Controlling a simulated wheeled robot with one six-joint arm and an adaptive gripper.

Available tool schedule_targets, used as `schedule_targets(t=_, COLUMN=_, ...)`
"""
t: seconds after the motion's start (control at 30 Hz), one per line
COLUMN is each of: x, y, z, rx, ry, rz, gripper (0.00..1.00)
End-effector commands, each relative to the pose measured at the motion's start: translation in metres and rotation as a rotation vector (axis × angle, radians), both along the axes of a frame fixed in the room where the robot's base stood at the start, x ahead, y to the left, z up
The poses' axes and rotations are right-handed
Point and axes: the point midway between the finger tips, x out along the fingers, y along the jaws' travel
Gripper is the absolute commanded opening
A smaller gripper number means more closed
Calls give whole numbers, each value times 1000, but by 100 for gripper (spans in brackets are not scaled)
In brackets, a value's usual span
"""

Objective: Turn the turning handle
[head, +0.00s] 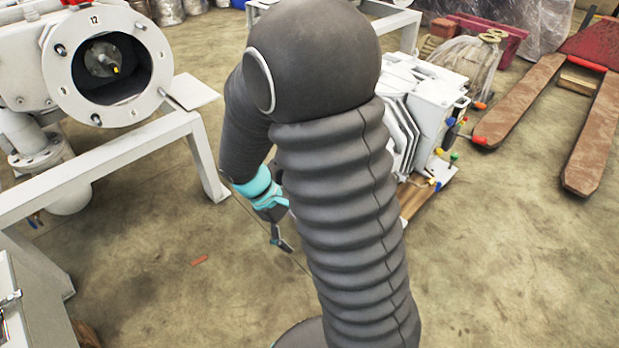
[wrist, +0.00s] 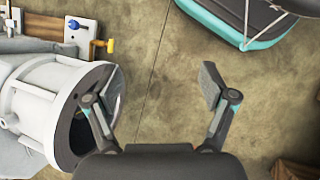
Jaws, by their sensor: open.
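No part is clearly recognisable as the turning handle. The candidates are small coloured fittings. In the wrist view, a yellow handle (wrist: 104,45) and a blue knob (wrist: 72,24) sit on a pale plate at the upper left. In the head view, the white machine (head: 425,90) behind my arm carries a blue knob (head: 450,121) and a green knob (head: 453,157). My gripper (wrist: 155,88) is open and empty, with bare floor between its fingers. Its left finger overlaps the rim of a white round flange (wrist: 70,115) in the picture; contact cannot be told. In the head view my gripper (head: 279,238) hangs left of my arm.
A large white flanged machine (head: 62,80) on a grey frame (head: 100,163) stands at the left. A pallet truck (head: 520,98) lies at the upper right. A small orange piece (head: 200,261) lies on the floor. The floor at lower left centre is otherwise clear.

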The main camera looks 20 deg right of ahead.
Motion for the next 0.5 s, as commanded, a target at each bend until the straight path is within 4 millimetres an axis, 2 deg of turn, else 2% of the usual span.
schedule_targets(t=0.03, x=5, y=-3, z=-15, rx=-27, ry=50, rz=45, gripper=83)
schedule_targets(t=0.5, x=58, y=-44, z=-130, rx=-293, ry=511, rz=580, gripper=83)
